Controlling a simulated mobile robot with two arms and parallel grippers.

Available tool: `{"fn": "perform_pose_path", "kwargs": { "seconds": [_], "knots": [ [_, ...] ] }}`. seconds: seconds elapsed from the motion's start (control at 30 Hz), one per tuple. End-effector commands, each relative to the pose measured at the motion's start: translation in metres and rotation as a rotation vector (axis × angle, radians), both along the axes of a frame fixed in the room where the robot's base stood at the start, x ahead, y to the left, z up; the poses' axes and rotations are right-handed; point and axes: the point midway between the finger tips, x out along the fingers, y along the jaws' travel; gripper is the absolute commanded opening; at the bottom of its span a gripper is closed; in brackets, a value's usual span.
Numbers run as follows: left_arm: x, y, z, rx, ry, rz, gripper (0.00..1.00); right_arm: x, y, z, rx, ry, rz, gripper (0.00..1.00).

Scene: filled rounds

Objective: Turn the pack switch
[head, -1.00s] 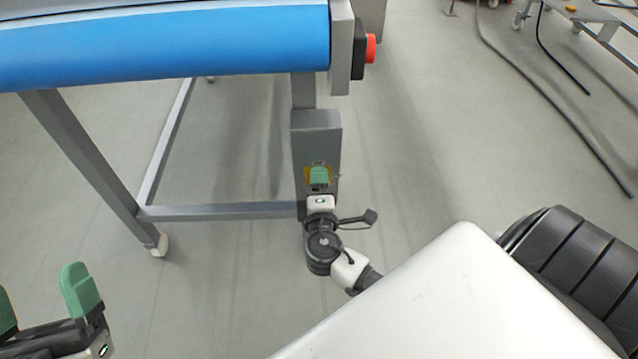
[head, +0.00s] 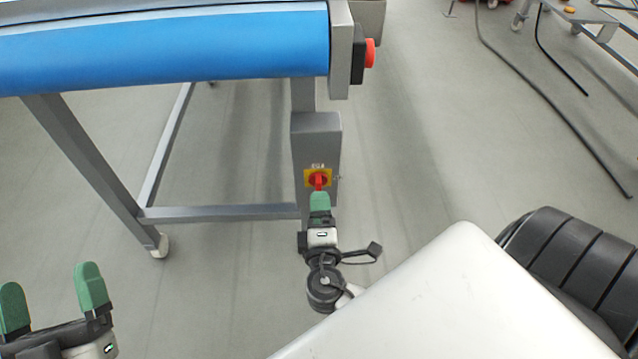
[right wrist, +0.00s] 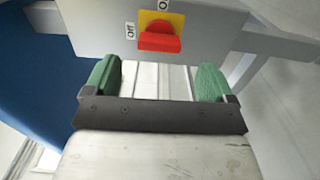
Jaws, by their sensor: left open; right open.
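The pack switch (head: 318,179) is a red handle on a yellow plate, on a grey box (head: 316,134) at the conveyor leg. In the head view the handle looks upright. In the right wrist view the red handle (right wrist: 159,40) lies across the picture, with a label reading "Off" at its left and a small label above. My right gripper (right wrist: 158,82) is open and empty, apart from the handle, which sits beyond the gap between its green fingertips. In the head view the right gripper (head: 320,200) is just below the switch. My left gripper (head: 50,292) is open and empty at lower left.
A blue conveyor belt (head: 165,50) is above the box, with a red button (head: 370,53) at its end. Frame legs (head: 95,165) and a crossbar (head: 220,212) stand at left. A cart (head: 585,15) and floor cables are at upper right. Floor right of the box is clear.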

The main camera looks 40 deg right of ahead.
Motion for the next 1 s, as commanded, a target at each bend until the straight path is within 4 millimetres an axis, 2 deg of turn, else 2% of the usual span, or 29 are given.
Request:
{"fn": "perform_pose_path", "kwargs": {
  "seconds": [0.1, 0.3, 0.87, 1.0],
  "knots": [
    [0.003, 0.0, -0.004, 0.012, 0.041, 0.003, 0.85, -0.018, 0.011, 0.0, 0.003, 0.003, 0.0, 0.85],
    [0.005, 0.0, -0.008, 0.022, 0.076, 0.005, 0.85, -0.033, 0.02, 0.0, 0.001, 0.001, 0.001, 0.85],
    [0.005, 0.0, -0.008, 0.023, 0.079, 0.005, 0.85, -0.034, 0.021, 0.0, 0.003, -0.001, 0.002, 0.85],
    [0.005, 0.001, -0.008, 0.024, 0.079, 0.006, 0.85, -0.028, 0.027, 0.0, 0.093, 0.013, 0.044, 0.85]
  ]
}}
